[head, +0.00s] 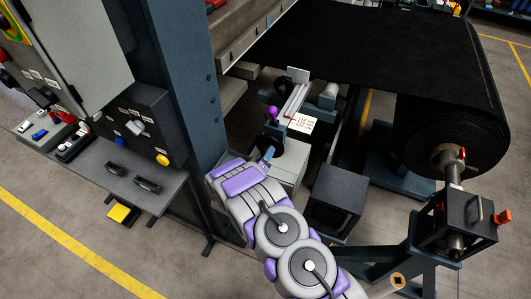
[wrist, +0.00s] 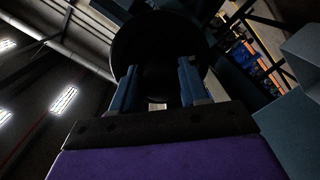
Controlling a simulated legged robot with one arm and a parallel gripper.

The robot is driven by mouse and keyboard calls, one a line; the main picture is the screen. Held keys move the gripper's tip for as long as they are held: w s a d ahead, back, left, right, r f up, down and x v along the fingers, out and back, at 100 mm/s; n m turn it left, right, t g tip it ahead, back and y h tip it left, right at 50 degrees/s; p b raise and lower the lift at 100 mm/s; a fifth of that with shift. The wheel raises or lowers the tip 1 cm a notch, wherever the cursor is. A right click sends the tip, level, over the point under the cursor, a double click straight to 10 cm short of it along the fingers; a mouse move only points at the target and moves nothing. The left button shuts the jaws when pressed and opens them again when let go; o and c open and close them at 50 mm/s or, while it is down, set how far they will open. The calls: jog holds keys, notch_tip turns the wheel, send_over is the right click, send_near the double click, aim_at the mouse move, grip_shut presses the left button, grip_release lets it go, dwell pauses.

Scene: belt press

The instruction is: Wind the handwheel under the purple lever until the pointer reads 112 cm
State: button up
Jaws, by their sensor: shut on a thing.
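The purple lever (head: 272,113) stands on the machine in the head view, its knob just above the dark handwheel (head: 272,143). My gripper (head: 266,154) is at the handwheel and partly hides it. In the wrist view the handwheel shows as a large dark disc (wrist: 160,35). The two blue fingers of my gripper (wrist: 158,75) reach onto it, one on each side of its dark middle, and are shut on it. A white scale card (head: 302,124) with a small red pointer (head: 290,117) beside it lies right of the lever. Its figures are too small to read.
A black belt (head: 345,45) runs to a large roll (head: 455,110) at the right. A grey upright column (head: 185,80) stands close left of my arm. A side bench (head: 140,180) with tools and a control box is further left. A dark box (head: 337,195) stands right of my gripper.

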jog(key=n, duration=0.3)
jog(key=shift+a+r+n, duration=0.1)
jog(key=shift+a+n, duration=0.1)
jog(key=shift+n, duration=0.1)
jog(key=n, duration=0.3)
jog(key=shift+n+p, duration=0.3)
jog(key=shift+p, duration=0.05)
jog(key=n, duration=0.4)
jog(key=shift+n+h, duration=0.3)
jog(key=shift+n, duration=1.5)
jog(key=shift+f, duration=0.2)
jog(key=o, duration=0.7)
jog(key=shift+o, duration=1.3)
jog(key=shift+a+f, duration=0.1)
jog(key=shift+a, duration=0.05)
jog(key=shift+o, duration=0.4)
